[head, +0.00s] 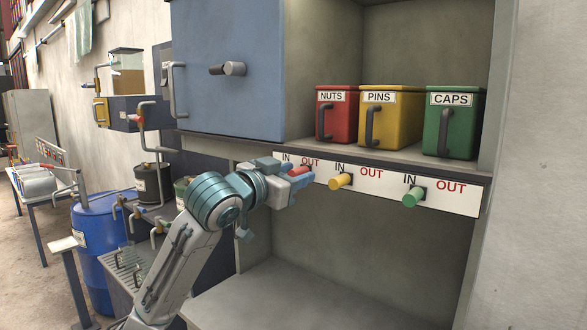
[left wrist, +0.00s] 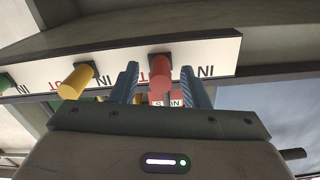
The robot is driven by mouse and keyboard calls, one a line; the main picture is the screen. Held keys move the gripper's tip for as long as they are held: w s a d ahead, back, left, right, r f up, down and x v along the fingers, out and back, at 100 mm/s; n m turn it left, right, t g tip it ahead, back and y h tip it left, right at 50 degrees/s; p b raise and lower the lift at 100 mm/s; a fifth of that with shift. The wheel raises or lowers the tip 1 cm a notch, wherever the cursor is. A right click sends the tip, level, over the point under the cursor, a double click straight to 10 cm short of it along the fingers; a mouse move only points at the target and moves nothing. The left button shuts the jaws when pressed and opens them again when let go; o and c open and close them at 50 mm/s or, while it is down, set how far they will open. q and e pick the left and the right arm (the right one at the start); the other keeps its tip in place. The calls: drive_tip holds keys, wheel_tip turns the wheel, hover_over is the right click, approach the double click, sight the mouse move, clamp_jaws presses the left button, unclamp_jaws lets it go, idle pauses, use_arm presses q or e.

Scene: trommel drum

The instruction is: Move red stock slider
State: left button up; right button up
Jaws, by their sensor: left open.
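The red slider (head: 299,171) is a short round knob on the white IN/OUT strip (head: 440,195) below the shelf. In the left wrist view the red slider (left wrist: 159,72) sits between the two blue fingers of my left gripper (left wrist: 160,85), with a gap on each side. In the head view my left gripper (head: 290,180) reaches the strip from the left and partly covers the red slider and its labels. It is open. My right gripper is not in either view.
A yellow slider (head: 341,181) and a green slider (head: 413,197) stick out to the right on the same strip. Red NUTS (head: 338,115), yellow PINS (head: 390,120) and green CAPS (head: 455,125) bins stand on the shelf above. A blue cabinet door (head: 230,70) is at upper left.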

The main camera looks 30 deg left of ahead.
use_arm(q)
drive_tip(key=shift+c, duration=0.3)
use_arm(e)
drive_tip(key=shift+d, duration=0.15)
use_arm(q)
drive_tip(key=shift+w, duration=0.1)
clamp_jaws()
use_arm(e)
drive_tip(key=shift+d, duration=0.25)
